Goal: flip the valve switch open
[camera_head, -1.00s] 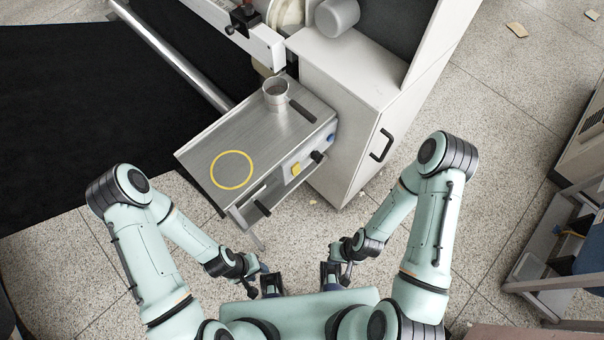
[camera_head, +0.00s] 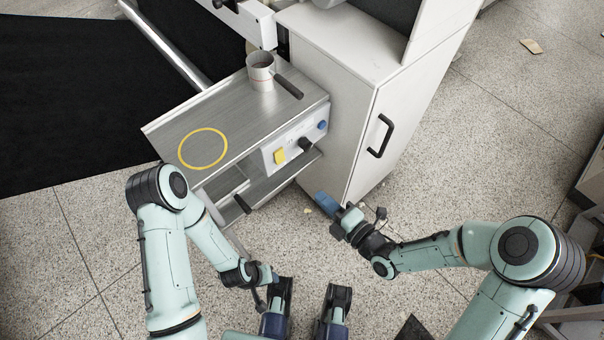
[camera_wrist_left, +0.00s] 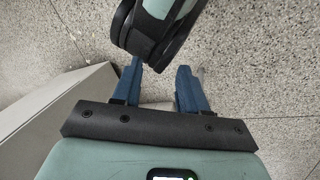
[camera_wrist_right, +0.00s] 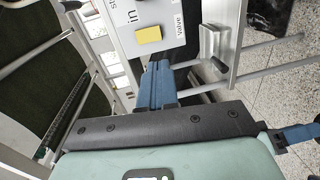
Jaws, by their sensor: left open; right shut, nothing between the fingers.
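The control panel (camera_head: 268,158) is on the front of the metal side table (camera_head: 215,115). It has a yellow button (camera_head: 279,156), a black knob (camera_head: 305,145) and a blue knob (camera_head: 322,126). In the right wrist view the yellow button (camera_wrist_right: 148,34) and a "Valve" label (camera_wrist_right: 180,35) show, but I cannot make out the switch by that label. My right gripper (camera_head: 325,203) is shut and empty, below and in front of the panel, apart from it. Its blue fingers also show in the right wrist view (camera_wrist_right: 157,80). My left gripper (camera_wrist_left: 158,82) is open and empty, low over the floor.
A metal mug (camera_head: 261,75) stands on the table, with a yellow ring marked (camera_head: 203,148) nearby. A black handle (camera_head: 242,204) sticks out under the panel. A white cabinet (camera_head: 345,120) with a black handle (camera_head: 381,135) stands right of the table. The floor in front is open.

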